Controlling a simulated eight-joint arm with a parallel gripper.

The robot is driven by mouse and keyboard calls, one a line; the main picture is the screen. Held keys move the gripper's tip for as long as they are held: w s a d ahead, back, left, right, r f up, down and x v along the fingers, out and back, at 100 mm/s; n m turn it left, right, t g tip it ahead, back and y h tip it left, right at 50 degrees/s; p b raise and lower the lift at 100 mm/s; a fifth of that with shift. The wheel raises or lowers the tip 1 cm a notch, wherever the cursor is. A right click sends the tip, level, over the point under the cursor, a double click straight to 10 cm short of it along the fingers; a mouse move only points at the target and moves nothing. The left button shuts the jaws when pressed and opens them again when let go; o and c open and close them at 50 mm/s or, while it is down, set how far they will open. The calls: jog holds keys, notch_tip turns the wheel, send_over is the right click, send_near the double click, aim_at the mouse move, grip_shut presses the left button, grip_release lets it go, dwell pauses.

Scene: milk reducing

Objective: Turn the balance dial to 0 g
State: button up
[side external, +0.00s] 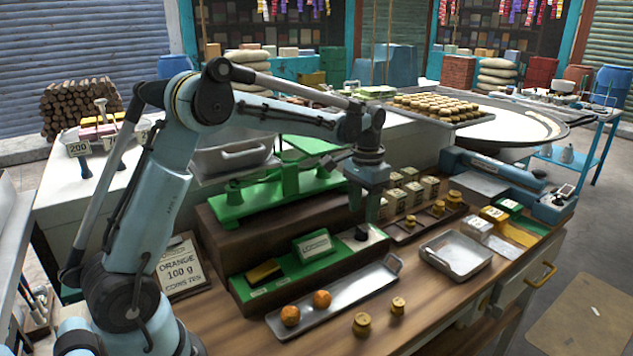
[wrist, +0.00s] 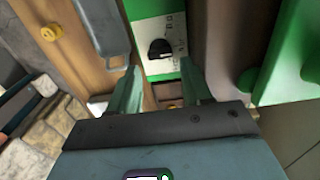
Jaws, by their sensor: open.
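The balance dial is a black knob (side external: 362,232) on a white plate at the right end of the green panel (side external: 310,258), in front of the green balance (side external: 275,190). In the wrist view the black knob (wrist: 160,48) sits on its white plate (wrist: 153,22), just beyond and between my fingertips. The plate's marks are too small to read, so I cannot tell the dial's setting. My gripper (side external: 358,208) points down just above the dial in the side view. In the wrist view my gripper (wrist: 160,66) is open, with nothing between its fingers.
A metal tray (side external: 340,297) with two orange balls lies in front of the panel. Brass weights (side external: 362,324) stand on the wooden table. Small boxes (side external: 412,190) and a weight rack are right of my gripper. An empty metal tray (side external: 455,252) lies further right.

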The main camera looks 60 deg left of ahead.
aim_at(362, 228)
jog(key=shift+f, duration=2.45)
jog(key=c, duration=0.8)
jog(key=shift+o, duration=0.2)
jog(key=shift+n, duration=0.3)
jog(key=n, duration=0.5)
jog(key=shift+n, duration=0.3)
jog(key=n, duration=0.5)
jog(key=shift+n, duration=0.3)
